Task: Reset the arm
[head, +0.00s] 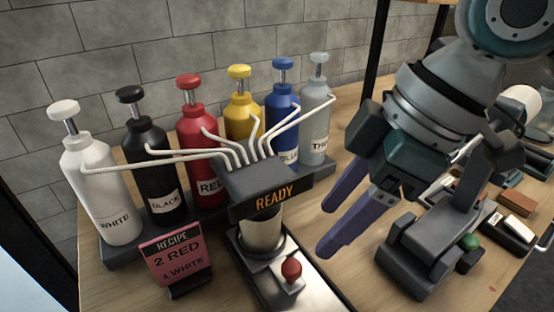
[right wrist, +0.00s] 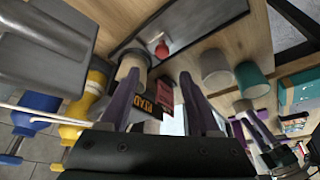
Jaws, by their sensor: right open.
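My right gripper (head: 327,228) is open and empty in the head view, its two purple fingers spread above the table, right of the dispenser. In the right wrist view my right gripper (right wrist: 158,82) also shows its fingers apart with nothing between them. Purple fingers of what looks like my left gripper (right wrist: 251,128) show small at the right of that view; whether they are open is unclear. My left arm is not in the head view. A pale cup (head: 262,232) stands under the dispenser's READY display (head: 274,199).
Several pump bottles stand in a row behind the dispenser, including a red one (head: 203,130). A pink recipe card (head: 176,257) and a red button (head: 291,270) are in front.

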